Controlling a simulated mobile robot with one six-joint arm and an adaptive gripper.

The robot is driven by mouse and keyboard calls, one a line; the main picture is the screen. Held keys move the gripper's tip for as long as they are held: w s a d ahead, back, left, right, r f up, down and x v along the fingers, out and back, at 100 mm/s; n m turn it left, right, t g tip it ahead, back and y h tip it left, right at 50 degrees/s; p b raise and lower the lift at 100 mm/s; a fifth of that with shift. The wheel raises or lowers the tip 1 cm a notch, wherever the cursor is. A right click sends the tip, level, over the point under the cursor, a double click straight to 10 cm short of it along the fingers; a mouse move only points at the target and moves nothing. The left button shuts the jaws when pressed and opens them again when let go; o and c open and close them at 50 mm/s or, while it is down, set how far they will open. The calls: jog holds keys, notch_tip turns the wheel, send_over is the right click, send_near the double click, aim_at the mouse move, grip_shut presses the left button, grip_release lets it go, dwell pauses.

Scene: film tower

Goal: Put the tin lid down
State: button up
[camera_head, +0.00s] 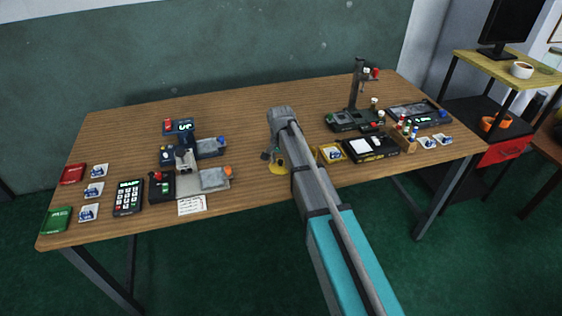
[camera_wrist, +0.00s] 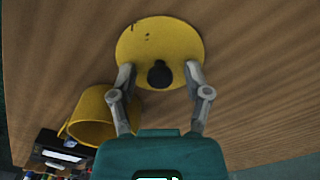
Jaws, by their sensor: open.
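The tin lid is a round yellow disc with a black knob (camera_wrist: 160,75). In the wrist view the lid (camera_wrist: 158,38) appears to lie flat on the wooden table. In the head view its yellow edge (camera_head: 277,169) shows at the table's front middle, partly under my gripper (camera_head: 272,156). In the wrist view my gripper's (camera_wrist: 161,76) fingers are apart, one on each side of the knob, with gaps between. A yellow tin (camera_wrist: 92,120) stands beside the lid, at lower left in the wrist view.
A black device with a white plate (camera_head: 370,146) stands right of my arm, near a drill-like stand (camera_head: 358,95). A keypad (camera_head: 128,196) and a grey machine (camera_head: 186,163) stand on the left. The table's back middle (camera_head: 235,108) is clear.

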aim_at(281, 161)
jog(key=shift+r, duration=0.2)
notch_tip(281, 161, up, 12)
jog(key=p, duration=1.2)
dwell(0.9)
jog(key=s+d+n, duration=0.5)
jog(key=s+d, duration=1.4)
jog(key=s, duration=0.3)
jog(key=shift+d, duration=0.35)
